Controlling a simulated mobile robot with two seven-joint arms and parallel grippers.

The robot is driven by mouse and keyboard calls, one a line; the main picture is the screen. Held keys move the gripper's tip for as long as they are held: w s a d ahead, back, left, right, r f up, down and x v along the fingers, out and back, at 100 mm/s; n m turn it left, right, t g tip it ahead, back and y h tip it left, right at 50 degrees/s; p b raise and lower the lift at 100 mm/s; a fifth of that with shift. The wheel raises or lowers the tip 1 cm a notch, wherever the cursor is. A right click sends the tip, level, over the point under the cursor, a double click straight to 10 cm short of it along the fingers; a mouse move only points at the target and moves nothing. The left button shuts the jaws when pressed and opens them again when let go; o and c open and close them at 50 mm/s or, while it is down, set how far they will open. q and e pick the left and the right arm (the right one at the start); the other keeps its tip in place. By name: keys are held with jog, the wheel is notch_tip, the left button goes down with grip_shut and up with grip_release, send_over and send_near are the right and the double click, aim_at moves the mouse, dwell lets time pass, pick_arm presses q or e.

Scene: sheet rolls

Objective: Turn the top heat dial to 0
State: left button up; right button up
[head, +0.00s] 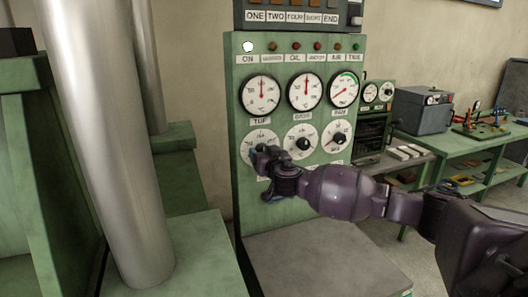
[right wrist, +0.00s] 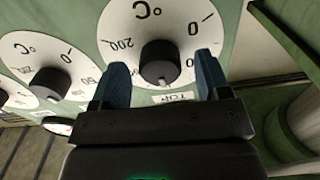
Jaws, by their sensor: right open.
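The top heat dial (head: 258,136) is the leftmost white dial in the lower row on the green panel. My right gripper (head: 262,160) is in front of it and hides its knob in the head view. In the right wrist view the dial (right wrist: 198,22) appears upside down, with a dark knob (right wrist: 159,60) and a TOP label. My right gripper (right wrist: 160,80) is open, its blue fingertips to either side of the knob in the picture. Whether they touch it I cannot tell. The knob's pale mark points toward the picture's bottom. My left gripper is not in view.
Two more dials, the middle one (head: 300,139) and the right one (head: 337,136), sit close beside it. Three gauges are above. A metal column (head: 105,130) stands at left. A grey plate (head: 320,262) lies below the panel, and a green workbench (head: 470,150) stands at right.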

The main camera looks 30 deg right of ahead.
jog(key=shift+w+d, duration=0.1)
jog(key=shift+w, duration=0.2)
jog(key=c, duration=0.9)
jog(key=shift+c, duration=0.2)
